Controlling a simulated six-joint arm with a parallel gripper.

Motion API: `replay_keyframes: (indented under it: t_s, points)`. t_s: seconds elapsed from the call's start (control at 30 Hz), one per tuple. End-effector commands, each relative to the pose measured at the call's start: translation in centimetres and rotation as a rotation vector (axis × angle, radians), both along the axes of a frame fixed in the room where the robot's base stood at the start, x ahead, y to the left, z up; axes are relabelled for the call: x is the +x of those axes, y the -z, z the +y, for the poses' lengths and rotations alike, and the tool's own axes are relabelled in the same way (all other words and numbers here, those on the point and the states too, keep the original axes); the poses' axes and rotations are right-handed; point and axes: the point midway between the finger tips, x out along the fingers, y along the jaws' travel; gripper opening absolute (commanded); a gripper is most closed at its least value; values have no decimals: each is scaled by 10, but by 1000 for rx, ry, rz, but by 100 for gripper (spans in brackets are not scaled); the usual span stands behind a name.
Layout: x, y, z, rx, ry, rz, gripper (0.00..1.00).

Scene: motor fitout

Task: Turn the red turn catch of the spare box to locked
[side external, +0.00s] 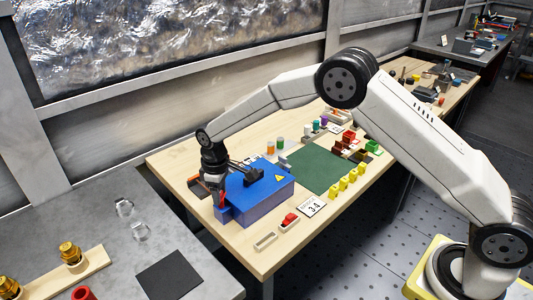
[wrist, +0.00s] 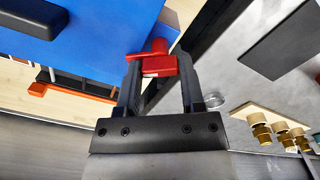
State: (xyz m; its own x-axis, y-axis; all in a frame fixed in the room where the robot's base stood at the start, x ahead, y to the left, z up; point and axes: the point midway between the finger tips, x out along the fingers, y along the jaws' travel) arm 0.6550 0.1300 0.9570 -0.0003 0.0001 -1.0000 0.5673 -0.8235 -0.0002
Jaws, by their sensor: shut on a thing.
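The spare box is a blue box (side external: 262,207) with a dark handle on its lid and a yellow warning mark, standing on the wooden table. Its blue lid also shows in the wrist view (wrist: 100,30). The red turn catch (wrist: 152,58) sits at the box's edge, between my gripper's fingers. My gripper (wrist: 160,75) is shut on the red catch, with one dark finger on each side. In the side view my gripper (side external: 219,196) points down at the box's left end, where the catch is mostly hidden. I cannot tell the catch's exact angle.
A green mat (side external: 315,168) lies right of the box, with yellow blocks (side external: 345,185) along its edge. A card marked 3-4 (side external: 312,206) and a red piece in a tray (side external: 289,221) lie in front. A grey table (side external: 110,190) stands left, across a gap.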

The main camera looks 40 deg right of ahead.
Motion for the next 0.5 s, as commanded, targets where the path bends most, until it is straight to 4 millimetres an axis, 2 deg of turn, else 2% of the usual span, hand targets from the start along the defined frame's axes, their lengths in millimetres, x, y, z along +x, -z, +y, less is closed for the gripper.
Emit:
replay_keyframes:
  t_s: [0.5]
  points:
    - [0,-1,0,0,452,-1,0]
